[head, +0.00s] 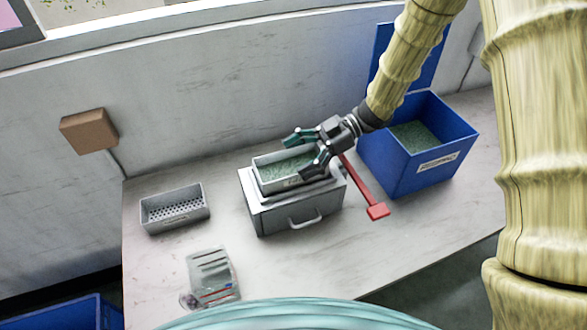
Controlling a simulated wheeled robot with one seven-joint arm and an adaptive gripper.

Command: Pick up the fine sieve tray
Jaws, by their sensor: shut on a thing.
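A light grey tray with green granules in it (262,176) sits on top of a grey metal box with a drawer handle (285,212). It appears to be the fine sieve tray; its small front label is too small to read. My gripper (305,154) comes in from the upper right and is shut on this tray near its right end, one finger at the far side and one at the near side. The tray looks level and on or very close to the box top; I cannot tell whether there is a gap.
Another grey tray with coarse holes (174,214) stands at the left on the table (150,265). A blue bin with green granules (430,178) stands at the right. A red lever (364,190) sticks out beside the box. A clear package (212,276) lies in front.

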